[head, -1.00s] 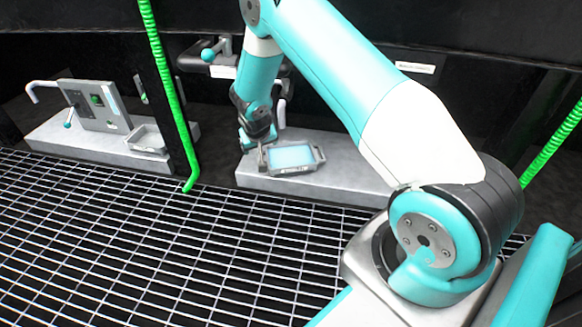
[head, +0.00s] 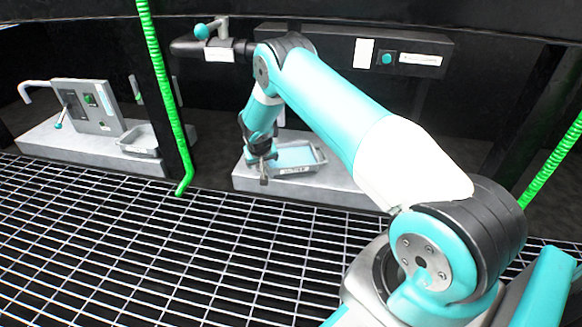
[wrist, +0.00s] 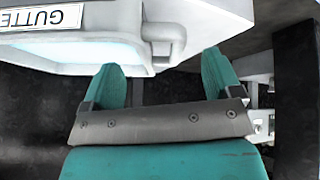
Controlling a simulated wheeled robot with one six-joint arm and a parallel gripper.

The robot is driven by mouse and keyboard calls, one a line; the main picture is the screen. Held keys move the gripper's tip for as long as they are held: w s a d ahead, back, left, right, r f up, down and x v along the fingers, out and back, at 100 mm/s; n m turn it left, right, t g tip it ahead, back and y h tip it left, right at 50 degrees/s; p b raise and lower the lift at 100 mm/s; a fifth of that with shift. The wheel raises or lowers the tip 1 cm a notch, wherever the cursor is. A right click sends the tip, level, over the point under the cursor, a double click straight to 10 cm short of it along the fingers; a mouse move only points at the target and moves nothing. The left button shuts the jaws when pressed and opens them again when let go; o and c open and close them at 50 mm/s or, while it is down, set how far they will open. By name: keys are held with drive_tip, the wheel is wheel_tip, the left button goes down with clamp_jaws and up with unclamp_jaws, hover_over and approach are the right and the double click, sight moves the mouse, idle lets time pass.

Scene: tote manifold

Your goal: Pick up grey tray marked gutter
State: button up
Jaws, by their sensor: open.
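The grey tray marked gutter (head: 318,157) sits on a pale ledge, with a light blue inside and a label on its front side. In the wrist view the tray (wrist: 120,66) fills the upper left, its white GUTTER label partly cut off at the edge. A rounded grey lug (wrist: 163,34) stands out at the tray's end. My gripper (head: 264,168) is at the tray's left end in the head view. In the wrist view my gripper (wrist: 164,76) is open, its teal fingers apart and nothing clearly held between them. Whether a finger touches the tray cannot be told.
The pale ledge (head: 345,187) carries the tray. A second ledge at left holds a control panel (head: 90,105) and another grey tray (head: 140,138). A green hose (head: 165,90) hangs between the ledges. A dark pipe with a teal-knobbed lever (head: 207,32) is above. The grating floor (head: 150,240) is clear.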

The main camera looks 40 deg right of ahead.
drive_tip(key=b+x, duration=0.1)
drive_tip(key=x, duration=0.1)
drive_tip(key=b+x, duration=0.1)
drive_tip(key=b, duration=0.1)
drive_tip(key=shift+w+a+f+b, duration=0.1)
drive_tip(key=shift+f+b, duration=0.2)
drive_tip(key=shift+f, duration=0.1)
drive_tip(key=shift+w+d+f+b, duration=0.25)
drive_tip(key=shift+w+f+b, duration=0.1)
drive_tip(key=shift+b, duration=0.05)
clamp_jaws()
drive_tip(key=shift+r, duration=0.15)
